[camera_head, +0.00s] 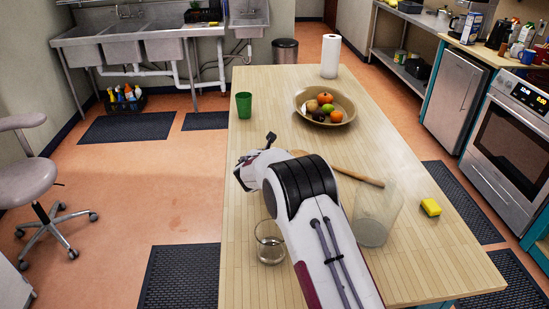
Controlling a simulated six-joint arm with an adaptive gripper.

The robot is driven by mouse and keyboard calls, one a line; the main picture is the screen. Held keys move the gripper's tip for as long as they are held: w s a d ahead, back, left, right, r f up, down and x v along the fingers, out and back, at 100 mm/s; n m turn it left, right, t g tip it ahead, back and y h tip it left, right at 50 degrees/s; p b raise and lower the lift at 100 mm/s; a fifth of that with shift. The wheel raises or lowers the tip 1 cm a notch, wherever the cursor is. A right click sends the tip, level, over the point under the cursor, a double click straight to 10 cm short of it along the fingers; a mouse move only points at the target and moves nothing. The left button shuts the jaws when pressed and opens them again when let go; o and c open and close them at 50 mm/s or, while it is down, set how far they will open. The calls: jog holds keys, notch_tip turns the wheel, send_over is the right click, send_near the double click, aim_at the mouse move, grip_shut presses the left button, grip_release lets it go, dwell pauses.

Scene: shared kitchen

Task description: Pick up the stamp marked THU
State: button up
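I see no stamp marked THU in the camera_head view. My gripper (246,170) is over the left edge of the wooden table (260,95), at the far end of my white arm. My own arm hides most of it, and its fingers are too small and too covered to tell whether they are open or shut. I cannot see anything held in it. The part of the table under my gripper and arm is hidden.
A clear glass (269,243) stands close to my arm's left, and a clear pitcher (374,217) to its right.

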jog(key=shift+c, duration=0.4)
grip_shut()
jog(key=shift+r, duration=0.15)
jog(key=shift+r, duration=4.85)
